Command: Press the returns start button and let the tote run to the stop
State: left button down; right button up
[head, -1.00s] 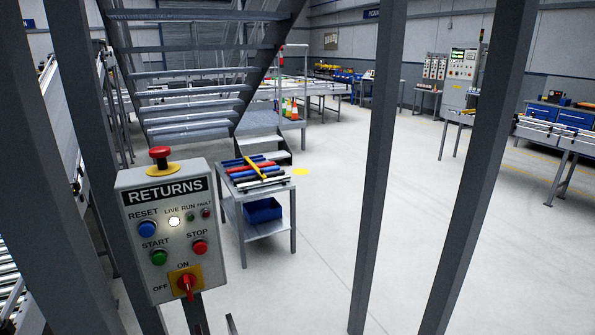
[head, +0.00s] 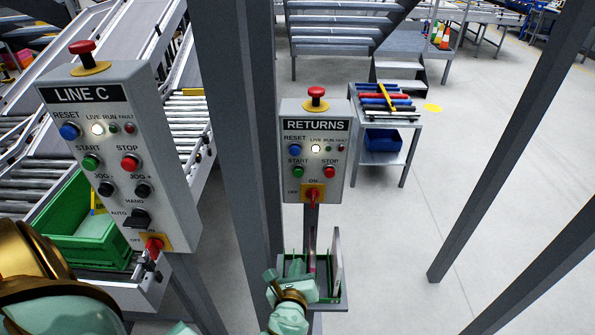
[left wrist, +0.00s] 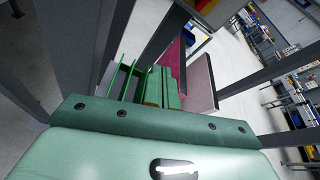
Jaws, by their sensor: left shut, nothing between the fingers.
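The RETURNS panel (head: 303,191) is a grey box on a post, centre of the head view. Its green START button (head: 297,172) is at lower left, beside the red STOP button (head: 328,172). The white LIVE lamp (head: 315,149) is lit; the RUN lamp looks dark. My left gripper (head: 271,279) is shut and empty, below the panel and apart from the button. Its closed fingers (left wrist: 163,87) show in the left wrist view. A green tote (head: 78,246) sits on rollers at left; whether it is the returns tote I cannot tell. My right gripper is out of view.
A LINE C panel (head: 85,127) with similar buttons stands at left. A grey upright (head: 232,120) rises between the panels. A small tray (head: 335,298) with green dividers is below the RETURNS panel, close to my left gripper. Another upright (head: 510,130) stands at right.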

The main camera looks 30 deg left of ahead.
aim_at(298, 174)
pick_arm(q)
notch_tip(298, 174, up, 15)
jog(key=w+a+m+t+y+p, duration=0.1)
jog(key=m+t+y, duration=0.1)
jog(key=m+y, duration=0.1)
jog(key=shift+w+f+t+p, duration=0.2)
jog(key=shift+t+p, duration=0.1)
jog(key=shift+p, duration=0.1)
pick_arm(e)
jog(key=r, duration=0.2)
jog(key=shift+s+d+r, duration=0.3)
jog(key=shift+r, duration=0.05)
pick_arm(q)
jog(key=shift+w, duration=0.1)
jog(key=b+x, duration=0.2)
jog(key=x, duration=1)
jog(key=shift+w+a, duration=0.2)
jog(key=shift+w, duration=0.1)
jog(key=shift+w+a, duration=0.3)
jog(key=shift+w, duration=0.2)
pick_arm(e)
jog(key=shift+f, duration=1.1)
pick_arm(q)
jog(key=shift+r, duration=0.1)
